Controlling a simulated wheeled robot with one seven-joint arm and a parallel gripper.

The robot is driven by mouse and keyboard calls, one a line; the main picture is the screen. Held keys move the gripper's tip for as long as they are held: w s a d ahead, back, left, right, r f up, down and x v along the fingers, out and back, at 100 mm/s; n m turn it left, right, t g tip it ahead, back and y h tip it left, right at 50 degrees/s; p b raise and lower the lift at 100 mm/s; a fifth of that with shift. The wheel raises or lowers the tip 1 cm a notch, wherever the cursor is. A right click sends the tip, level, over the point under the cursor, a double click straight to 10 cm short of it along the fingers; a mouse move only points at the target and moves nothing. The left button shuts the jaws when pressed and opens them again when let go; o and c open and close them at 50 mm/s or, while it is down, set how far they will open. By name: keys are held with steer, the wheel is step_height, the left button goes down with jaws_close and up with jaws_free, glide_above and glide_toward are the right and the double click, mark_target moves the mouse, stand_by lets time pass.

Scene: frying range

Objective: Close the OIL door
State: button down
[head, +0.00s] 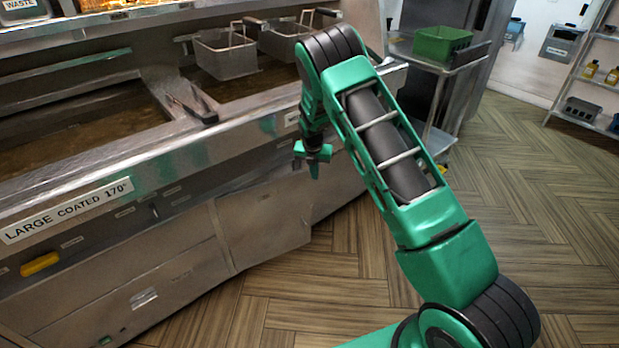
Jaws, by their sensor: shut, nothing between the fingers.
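A steel door panel (262,226) sits in the lower front of the fryer range, left of and below my gripper. It carries a small label too blurred to read, so I cannot confirm that it is the OIL door. Its lower right corner seems to stand out a little from the cabinet front, as if ajar. My gripper (314,170) points down in front of the range, near the panel's upper right. It looks shut and empty. I cannot tell whether it touches the panel. My arm hides part of the range front to the right.
The fryer range (110,190) has oil vats and wire baskets (225,55) on top. A steel cart (440,62) with a green bin (442,42) stands behind my arm. A shelf (585,120) is at far right. The wooden floor (540,190) is clear on the right.

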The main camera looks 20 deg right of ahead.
steer(key=d+v, duration=0.1)
steer(key=v, duration=0.6)
steer(key=m+t+y, duration=0.4)
steer(key=m+t, duration=1.1)
steer(key=m, duration=1.3)
glide_toward(305, 179)
steer(key=w, duration=0.4)
steer(key=w+a, duration=0.1)
steer(key=w, duration=0.1)
steer(key=shift+w, duration=0.3)
steer(key=shift+f, duration=0.1)
